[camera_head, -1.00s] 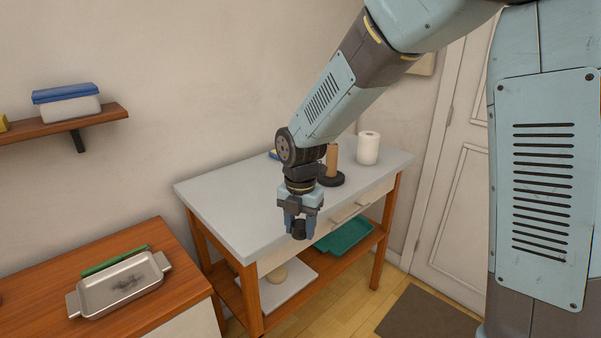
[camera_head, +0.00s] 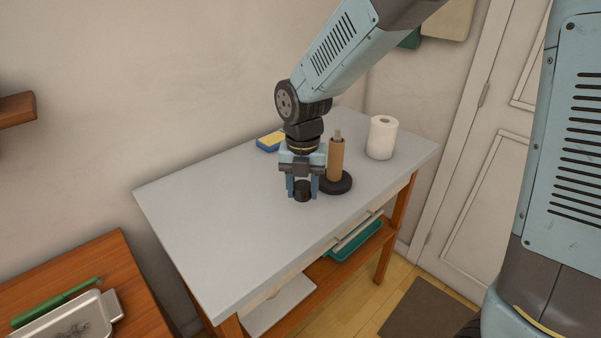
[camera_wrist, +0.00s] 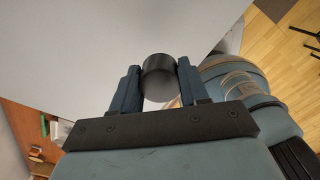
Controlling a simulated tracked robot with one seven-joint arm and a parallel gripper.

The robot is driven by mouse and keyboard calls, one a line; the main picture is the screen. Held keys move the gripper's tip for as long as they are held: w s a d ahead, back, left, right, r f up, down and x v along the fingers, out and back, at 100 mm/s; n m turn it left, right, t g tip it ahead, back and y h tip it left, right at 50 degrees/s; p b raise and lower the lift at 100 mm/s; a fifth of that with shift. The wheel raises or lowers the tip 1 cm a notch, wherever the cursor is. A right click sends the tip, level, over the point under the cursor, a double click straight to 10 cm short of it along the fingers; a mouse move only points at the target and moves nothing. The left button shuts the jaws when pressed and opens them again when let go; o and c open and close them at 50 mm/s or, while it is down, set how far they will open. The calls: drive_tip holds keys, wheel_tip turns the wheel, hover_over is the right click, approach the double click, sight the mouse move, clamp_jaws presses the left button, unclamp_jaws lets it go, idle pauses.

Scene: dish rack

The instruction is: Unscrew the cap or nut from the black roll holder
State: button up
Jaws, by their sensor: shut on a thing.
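My gripper (camera_head: 302,187) is shut on a small black cylindrical cap (camera_head: 302,194). In the wrist view the cap (camera_wrist: 158,76) sits between the two blue fingers. The roll holder (camera_head: 339,183) stands upright on the grey tabletop, just right of my gripper. It has a round black base, a brown cardboard tube (camera_head: 336,158) on it and a thin post end (camera_head: 338,134) showing above the tube. The cap is apart from the post. I cannot tell whether the cap touches the tabletop.
The grey table (camera_head: 215,225) is mostly clear at left and front. A white paper roll (camera_head: 382,138) stands at its right back. A yellow and blue sponge (camera_head: 270,141) lies behind my gripper. A teal tray (camera_head: 355,243) is on the lower shelf. A wooden counter holds a baking dish (camera_head: 75,318).

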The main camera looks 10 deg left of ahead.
sight(301, 217)
drive_tip(key=shift+w+a, duration=0.1)
drive_tip(key=shift+w, duration=0.05)
drive_tip(key=shift+a, duration=0.1)
drive_tip(key=shift+f+n, duration=0.1)
drive_tip(key=shift+n, duration=0.3)
drive_tip(key=shift+f, duration=2.4)
drive_tip(key=shift+f, duration=0.15)
drive_tip(key=shift+f, duration=0.65)
drive_tip(key=o, duration=0.8)
